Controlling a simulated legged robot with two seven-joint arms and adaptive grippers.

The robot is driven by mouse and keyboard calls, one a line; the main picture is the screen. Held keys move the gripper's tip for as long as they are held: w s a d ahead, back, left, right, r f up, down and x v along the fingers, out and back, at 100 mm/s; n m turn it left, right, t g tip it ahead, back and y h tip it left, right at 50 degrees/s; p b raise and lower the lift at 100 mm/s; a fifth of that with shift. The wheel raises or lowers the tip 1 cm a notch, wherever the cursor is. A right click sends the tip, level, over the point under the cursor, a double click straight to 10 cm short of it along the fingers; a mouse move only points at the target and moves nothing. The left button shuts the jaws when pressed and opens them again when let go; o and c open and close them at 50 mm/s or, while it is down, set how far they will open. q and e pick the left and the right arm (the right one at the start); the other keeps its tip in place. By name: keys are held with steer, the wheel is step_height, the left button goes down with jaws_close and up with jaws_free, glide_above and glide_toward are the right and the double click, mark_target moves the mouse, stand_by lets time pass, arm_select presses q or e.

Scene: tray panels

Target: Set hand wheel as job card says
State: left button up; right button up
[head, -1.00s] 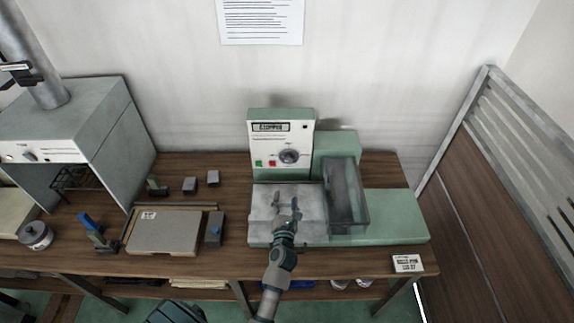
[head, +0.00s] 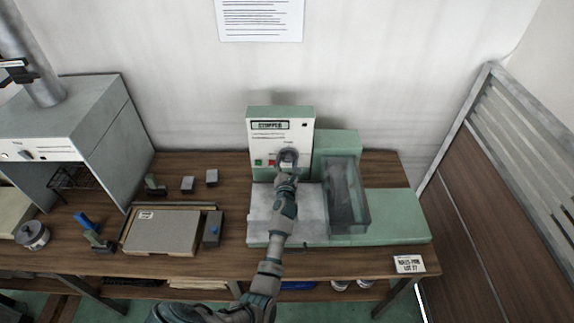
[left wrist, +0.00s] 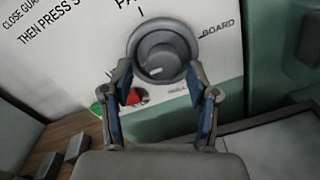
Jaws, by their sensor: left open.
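The hand wheel (head: 289,153) is a round grey dial on the white front panel (head: 264,142) of a green machine. The left wrist view shows the wheel (left wrist: 165,48) close up, its white mark toward the bottom. Labels around it include "BOARD" at right and a partly hidden word below. My left gripper (left wrist: 160,78) is open, its blue-padded fingers either side of the wheel's lower part; contact is unclear. In the head view the gripper (head: 288,168) covers part of the wheel. A small white card (head: 408,264) lies at the bench's front right; its print is blurred. My right gripper is out of view.
A display (head: 269,125) reads "STOPPED". Green and red buttons (head: 271,163) sit left of the wheel. A clear guard (head: 346,195) stands at right. A flat panel (head: 162,232) and small blocks lie left. A printed sheet (head: 260,18) hangs on the wall.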

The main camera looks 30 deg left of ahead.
arm_select(q)
steer(key=shift+d+r, duration=0.2)
steer(key=shift+d, duration=0.4)
steer(key=c, duration=0.8)
jaws_close()
steer(key=shift+s+a, duration=0.1)
steer(key=shift+a, duration=0.15)
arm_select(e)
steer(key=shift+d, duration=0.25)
